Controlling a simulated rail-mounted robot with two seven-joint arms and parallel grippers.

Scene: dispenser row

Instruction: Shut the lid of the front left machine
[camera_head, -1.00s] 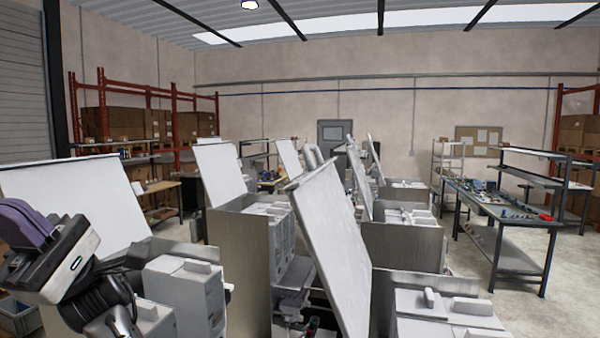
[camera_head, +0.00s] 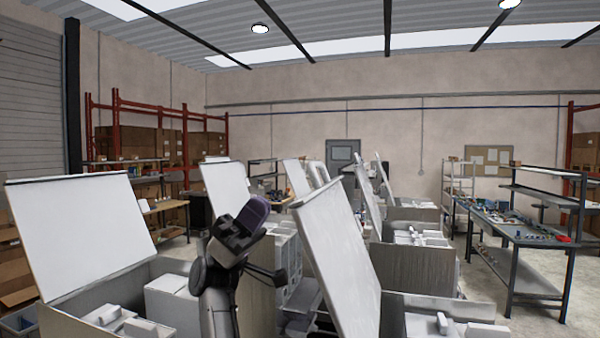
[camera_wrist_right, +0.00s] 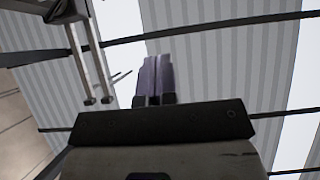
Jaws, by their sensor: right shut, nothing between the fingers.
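The front left machine (camera_head: 70,318) is a grey open-topped box with white modules inside. Its lid (camera_head: 80,235) is a large white panel that stands open, leaning back at the rear edge. My right gripper (camera_head: 254,213) has purple fingers and is raised to the right of this machine, well apart from the lid. In the right wrist view my right gripper (camera_wrist_right: 154,78) shows its fingers together and empty, pointing up at the ceiling. My left gripper is not in view.
Another machine with a raised white lid (camera_head: 338,260) stands close to the right of my arm. More machines with open lids stand in rows behind. A workbench (camera_head: 515,240) is at the right, and red shelving with boxes (camera_head: 150,145) is at the back left.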

